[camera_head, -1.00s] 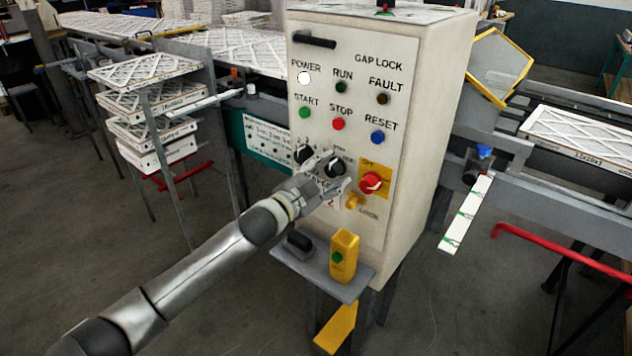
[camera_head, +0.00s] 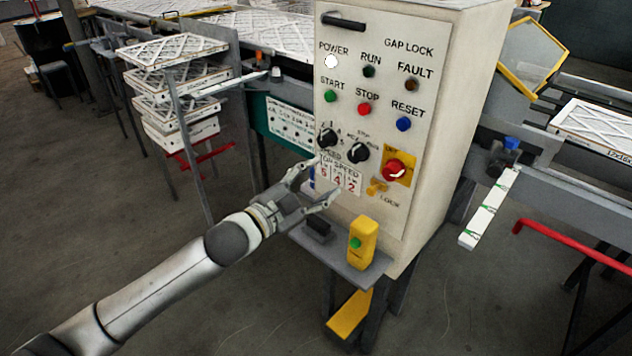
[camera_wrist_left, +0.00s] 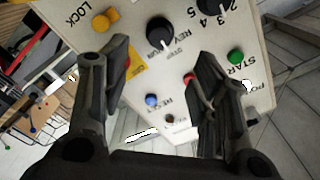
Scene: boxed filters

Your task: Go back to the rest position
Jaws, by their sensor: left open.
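My left gripper (camera_head: 318,184) is open and empty in front of the lower left part of the control panel (camera_head: 398,62). Its fingers point toward the panel, near the line speed display (camera_head: 341,179). In the left wrist view the two open fingers (camera_wrist_left: 160,85) frame the panel, with nothing between them. Above the gripper in the head view are two black knobs, the speed knob (camera_head: 327,137) and a second knob (camera_head: 358,152). A red rotary switch (camera_head: 394,170) on a yellow plate is to the right. My right gripper is not in view.
A shelf below the panel holds a yellow box with a green button (camera_head: 362,242) and a black block (camera_head: 318,229). Stacked filters (camera_head: 178,88) stand at the left. A red rail (camera_head: 570,243) and a conveyor are at the right. Open floor lies at the lower left.

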